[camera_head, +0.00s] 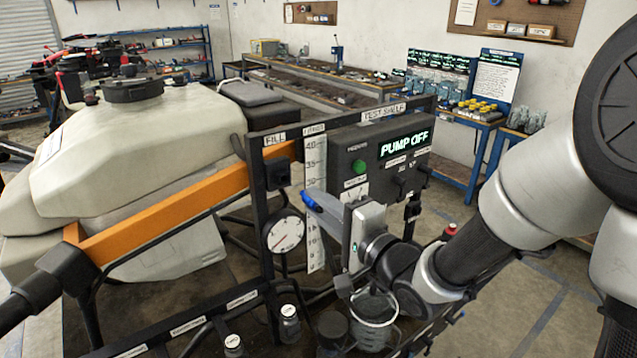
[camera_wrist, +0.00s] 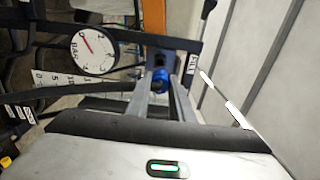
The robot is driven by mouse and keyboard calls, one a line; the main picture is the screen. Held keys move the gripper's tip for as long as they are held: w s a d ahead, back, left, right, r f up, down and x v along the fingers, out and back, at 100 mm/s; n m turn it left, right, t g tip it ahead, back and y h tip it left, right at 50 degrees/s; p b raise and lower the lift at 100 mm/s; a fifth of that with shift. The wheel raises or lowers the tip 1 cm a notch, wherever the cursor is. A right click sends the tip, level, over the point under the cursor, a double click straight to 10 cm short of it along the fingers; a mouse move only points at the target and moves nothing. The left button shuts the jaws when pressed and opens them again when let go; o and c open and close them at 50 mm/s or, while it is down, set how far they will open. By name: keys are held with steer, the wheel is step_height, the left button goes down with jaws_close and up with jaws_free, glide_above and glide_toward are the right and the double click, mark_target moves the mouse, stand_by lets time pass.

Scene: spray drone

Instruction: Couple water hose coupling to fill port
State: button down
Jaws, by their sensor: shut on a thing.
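The blue water hose coupling (camera_head: 311,201) is at the tips of my gripper (camera_head: 322,204) in the head view, in front of the test shelf frame. In the wrist view the blue coupling (camera_wrist: 160,80) sits between my two fingers, which are shut on it. The fill port (camera_head: 277,174) is a dark block under the FILL label on the frame, a little left of and above the coupling. The two look apart in the head view, but I cannot judge their depth gap. In the wrist view a FILL label (camera_wrist: 192,64) shows just right of my fingers. The hose is not clearly visible.
A round pressure gauge (camera_head: 287,236) and a white scale strip (camera_head: 315,165) are close to my gripper. The pump box (camera_head: 352,146) reads PUMP OFF. A pale tank (camera_head: 140,150) and orange beam (camera_head: 170,215) stand left. Small labelled bottles (camera_head: 289,323) stand low in front.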

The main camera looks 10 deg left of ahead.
steer(key=shift+r, duration=0.1)
stand_by(0.3)
steer(key=shift+x, duration=2.9)
steer(key=shift+x, duration=1.45)
steer(key=c, duration=1.5)
jaws_free()
steer(key=shift+a, duration=0.1)
